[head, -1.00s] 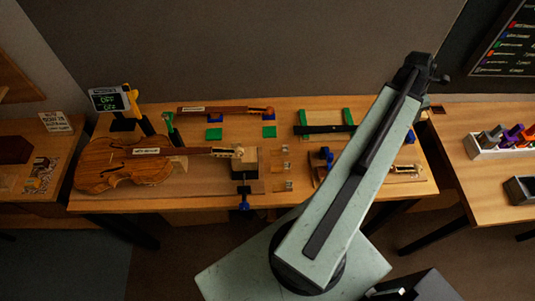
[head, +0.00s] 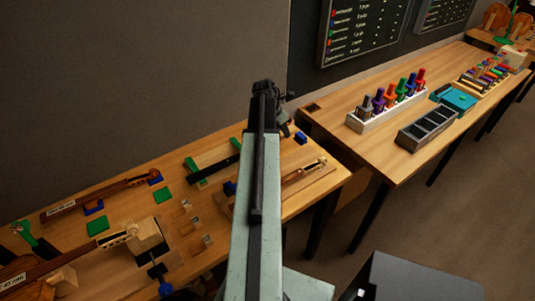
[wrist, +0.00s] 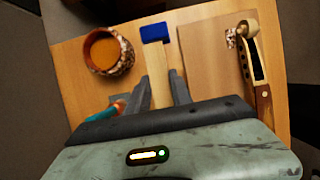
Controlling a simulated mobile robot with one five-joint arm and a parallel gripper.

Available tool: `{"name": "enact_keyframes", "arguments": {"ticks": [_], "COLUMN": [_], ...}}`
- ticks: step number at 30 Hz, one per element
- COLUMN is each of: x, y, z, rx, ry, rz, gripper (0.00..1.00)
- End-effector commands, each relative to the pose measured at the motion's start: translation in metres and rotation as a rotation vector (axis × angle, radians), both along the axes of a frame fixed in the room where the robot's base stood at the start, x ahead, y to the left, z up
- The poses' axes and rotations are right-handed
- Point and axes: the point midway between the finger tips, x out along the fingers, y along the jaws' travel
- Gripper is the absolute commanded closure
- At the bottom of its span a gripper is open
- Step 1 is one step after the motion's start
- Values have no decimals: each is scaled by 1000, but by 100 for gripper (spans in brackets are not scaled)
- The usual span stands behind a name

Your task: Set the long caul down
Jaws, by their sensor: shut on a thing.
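My gripper (wrist: 158,84) is shut on a pale wooden strip with a blue end block, which I take to be the long caul (wrist: 157,56). In the wrist view the strip stands between the two grey fingers, its blue end pointing away from me. A wooden surface lies beyond it; I cannot tell whether the caul touches it. In the head view my gripper (head: 272,105) is over the far right part of the violin bench (head: 220,250). A small blue block (head: 301,138) shows just right of it, possibly the caul's end.
In the wrist view, a cup with orange contents (wrist: 105,48) stands left of the caul, and a violin neck (wrist: 255,70) lies right. Green pads (head: 98,226) and another neck (head: 100,196) lie left. The right bench has a clamp rack (head: 388,112) and a dark divided tray (head: 428,128).

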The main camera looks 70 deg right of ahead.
Motion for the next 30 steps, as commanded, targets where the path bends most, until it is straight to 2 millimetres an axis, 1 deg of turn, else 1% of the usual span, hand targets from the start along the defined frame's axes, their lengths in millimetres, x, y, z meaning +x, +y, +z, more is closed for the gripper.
{"name": "enact_keyframes", "arguments": {"ticks": [1,3,5,8,10,16,18,21,24,28,29,30], "x": [0,0,0,0,-1,-1,-1,-1,-1,-1,-1,-1], "y": [0,0,0,0,0,0,0,0,0,0,0,0], "z": [-24,-37,-41,-39,-42,-76,-79,-74,-74,-79,-77,-77], "rx": [0,0,0,0,0,0,0,0,0,0,0,0], "ry": [0,0,0,0,0,0,0,0,0,0,0,0], "rz": [0,0,0,0,-1,-1,-1,-1,-1,-1,-2,-2], "gripper": [100,100,100,100,100,100,100,100,100,100,68,57]}}
